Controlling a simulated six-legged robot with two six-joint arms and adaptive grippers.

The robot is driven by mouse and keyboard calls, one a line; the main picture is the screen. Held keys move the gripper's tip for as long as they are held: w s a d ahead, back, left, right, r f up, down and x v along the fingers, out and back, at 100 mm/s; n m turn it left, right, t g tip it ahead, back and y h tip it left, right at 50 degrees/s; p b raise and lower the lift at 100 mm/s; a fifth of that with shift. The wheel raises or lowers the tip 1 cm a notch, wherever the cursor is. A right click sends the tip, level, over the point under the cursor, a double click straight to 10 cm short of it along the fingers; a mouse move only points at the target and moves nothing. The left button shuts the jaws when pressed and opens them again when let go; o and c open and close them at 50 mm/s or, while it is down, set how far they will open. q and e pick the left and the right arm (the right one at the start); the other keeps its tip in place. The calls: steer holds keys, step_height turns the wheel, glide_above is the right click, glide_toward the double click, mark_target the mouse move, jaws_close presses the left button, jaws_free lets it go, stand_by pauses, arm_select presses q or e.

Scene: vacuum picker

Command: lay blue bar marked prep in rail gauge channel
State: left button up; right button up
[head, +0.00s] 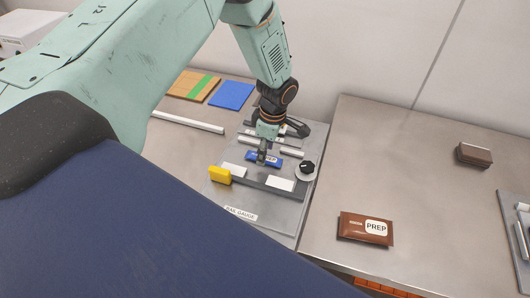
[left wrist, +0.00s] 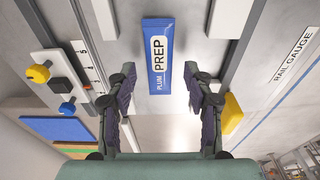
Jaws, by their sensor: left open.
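The blue bar (head: 268,160), with a white PREP label, lies flat on the grey rail gauge plate (head: 285,222). My right gripper is not in view.
A yellow block (head: 220,174) stands at the strip's left end and a black knob (head: 307,166) at the plate's right. Brown packs, one marked PREP (head: 365,228), lie on the right bench. Blue (head: 231,95) and wooden boards lie behind left. The right bench is mostly clear.

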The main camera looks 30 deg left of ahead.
mark_target(270, 160)
arm_select(q)
step_height(270, 160, up, 11)
steer(key=d, duration=0.1)
steer(key=shift+d, duration=0.4)
steer(key=shift+a+f, duration=0.1)
steer(key=shift+a, duration=0.05)
